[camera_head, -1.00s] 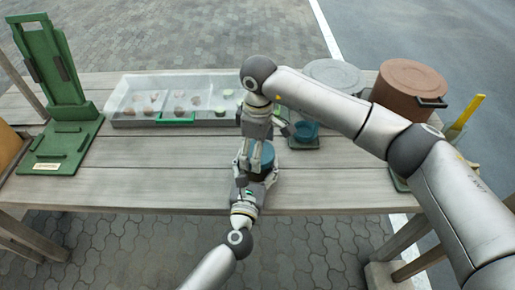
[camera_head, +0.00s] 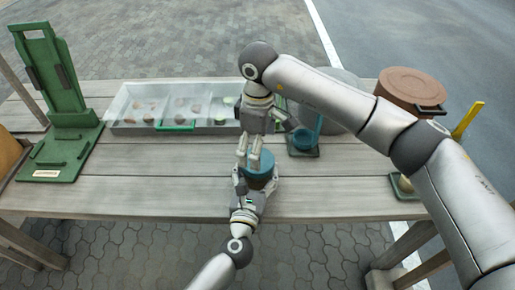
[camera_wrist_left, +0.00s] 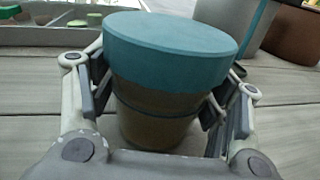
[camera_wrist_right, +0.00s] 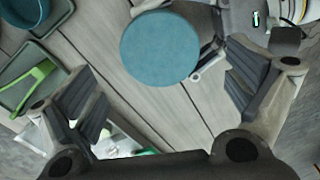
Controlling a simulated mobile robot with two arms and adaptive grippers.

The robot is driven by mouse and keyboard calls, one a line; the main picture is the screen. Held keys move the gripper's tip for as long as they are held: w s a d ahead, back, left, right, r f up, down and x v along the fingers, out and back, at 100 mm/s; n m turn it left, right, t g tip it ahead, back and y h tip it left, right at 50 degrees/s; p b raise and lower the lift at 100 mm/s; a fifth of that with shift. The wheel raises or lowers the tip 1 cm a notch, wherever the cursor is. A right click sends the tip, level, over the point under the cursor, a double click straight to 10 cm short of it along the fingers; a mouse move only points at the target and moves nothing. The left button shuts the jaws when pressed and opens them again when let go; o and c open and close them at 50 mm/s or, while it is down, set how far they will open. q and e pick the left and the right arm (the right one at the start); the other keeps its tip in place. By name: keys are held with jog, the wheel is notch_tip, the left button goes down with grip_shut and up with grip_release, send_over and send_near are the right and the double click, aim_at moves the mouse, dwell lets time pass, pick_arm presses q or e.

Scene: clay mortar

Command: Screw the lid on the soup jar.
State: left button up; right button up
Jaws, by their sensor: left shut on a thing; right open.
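The soup jar (camera_wrist_left: 155,115) has a brown body and stands upright in my left gripper (camera_wrist_left: 160,100), whose fingers close around its sides. The teal lid (camera_wrist_left: 170,45) sits on top of the jar and covers its mouth; it looks level, but I cannot tell how tight it is. In the head view the lid (camera_head: 258,170) is near the table's front edge. My right gripper (camera_wrist_right: 165,95) is open and empty, and in its wrist view the lid (camera_wrist_right: 160,47) shows beyond the spread fingers. In the head view the right gripper (camera_head: 250,162) is just above the lid.
A clear divided tray (camera_head: 150,105) with small food pieces lies behind. A blue cup (camera_head: 304,139) stands on a small green tray right of my right gripper. A brown pot (camera_head: 410,88) is at the back right, a green stand (camera_head: 60,150) at left. The front-left planks are clear.

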pick_arm(q)
jog(key=shift+f, duration=0.1)
pick_arm(e)
jog(key=shift+c, duration=0.3)
jog(key=n, duration=0.4)
jog(key=shift+r+n, duration=0.15)
jog(key=shift+n, duration=0.15)
jog(key=n, duration=0.5)
jog(key=shift+r, duration=0.2)
jog(key=n, duration=0.4)
jog(key=shift+r+n, duration=0.15)
jog(key=shift+n, duration=0.25)
jog(key=n, duration=0.4)
jog(key=shift+r+n, duration=0.2)
jog(key=shift+n, duration=0.2)
jog(key=n, duration=0.5)
jog(key=shift+r, duration=0.2)
jog(key=n, duration=0.4)
jog(key=shift+r+n, duration=0.15)
jog(key=shift+n, duration=0.25)
jog(key=n, duration=0.4)
jog(key=shift+r+n, duration=0.2)
jog(key=shift+n, duration=0.2)
jog(key=n, duration=0.6)
jog(key=shift+r, duration=0.15)
